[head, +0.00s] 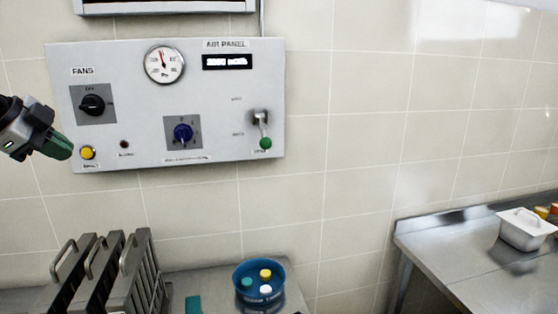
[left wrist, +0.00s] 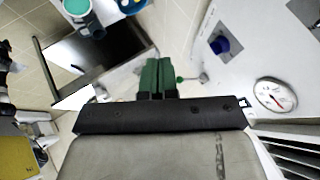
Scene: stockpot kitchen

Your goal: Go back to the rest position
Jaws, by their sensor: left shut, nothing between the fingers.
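My left gripper (head: 62,149) is at the left edge of the head view, in front of the left side of the grey wall panel (head: 215,90). Its green fingers are closed together and hold nothing. The closed fingers also show in the middle of the left wrist view (left wrist: 158,77). The panel carries a black FANS knob (head: 93,104), a yellow button (head: 87,153), a round gauge (head: 164,64), a blue knob (head: 183,133) and a lever with a green ball end (head: 265,143), which points down. My right gripper does not show.
Below the panel, grey slotted racks with handles (head: 128,275) stand at the left. A blue round container (head: 259,287) with coloured lids or pieces sits on the counter. At the right, a metal table (head: 450,257) holds a white lidded tub (head: 525,230). The wall between is bare.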

